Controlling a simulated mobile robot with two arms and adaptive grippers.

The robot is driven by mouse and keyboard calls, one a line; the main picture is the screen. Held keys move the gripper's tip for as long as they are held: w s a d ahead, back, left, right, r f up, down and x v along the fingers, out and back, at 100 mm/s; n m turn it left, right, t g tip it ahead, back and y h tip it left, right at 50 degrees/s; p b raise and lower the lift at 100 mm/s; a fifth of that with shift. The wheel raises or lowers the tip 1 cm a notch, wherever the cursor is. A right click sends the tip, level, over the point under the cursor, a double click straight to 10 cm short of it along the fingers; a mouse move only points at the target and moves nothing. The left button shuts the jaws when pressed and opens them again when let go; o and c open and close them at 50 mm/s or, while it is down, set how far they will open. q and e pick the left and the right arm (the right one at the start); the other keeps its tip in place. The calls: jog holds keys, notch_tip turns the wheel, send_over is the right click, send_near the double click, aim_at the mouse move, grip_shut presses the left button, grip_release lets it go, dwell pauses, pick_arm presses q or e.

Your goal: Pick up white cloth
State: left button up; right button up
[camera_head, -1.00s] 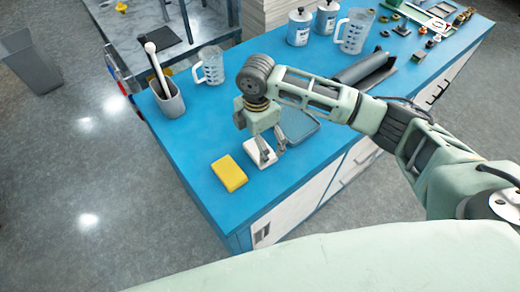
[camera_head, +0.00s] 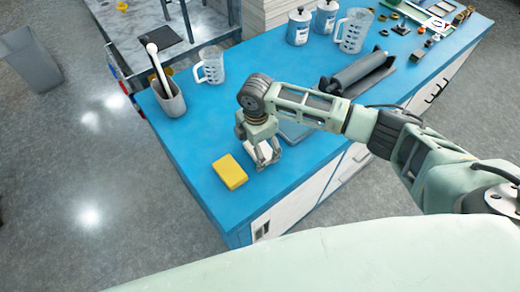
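The white cloth (camera_head: 263,149) lies on the blue bench top near its front left corner, mostly hidden under my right gripper (camera_head: 267,163). The gripper points down with its fingers at the cloth, one finger on the near side. Whether the fingers are closed on the cloth is not clear from this view. A yellow sponge-like block (camera_head: 230,172) lies just left of the gripper, apart from it. My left gripper is not in view.
A grey-blue tray (camera_head: 296,131) lies right behind the gripper, partly hidden by my arm. A grey pot with tools (camera_head: 170,100), a measuring jug (camera_head: 210,66), a dark roller (camera_head: 358,72) and white cans (camera_head: 299,28) stand farther back.

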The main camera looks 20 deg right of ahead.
jog(key=shift+c, duration=0.8)
jog(key=shift+r, duration=0.5)
notch_tip(320, 180, up, 3)
jog(key=shift+w+f+b, duration=0.1)
jog(key=shift+b, duration=0.7)
jog(key=s+d+r+b, duration=0.2)
jog(key=s+d+r, duration=0.5)
jog(key=s, duration=0.2)
jog(key=shift+s, duration=0.25)
jog(key=shift+r, duration=0.1)
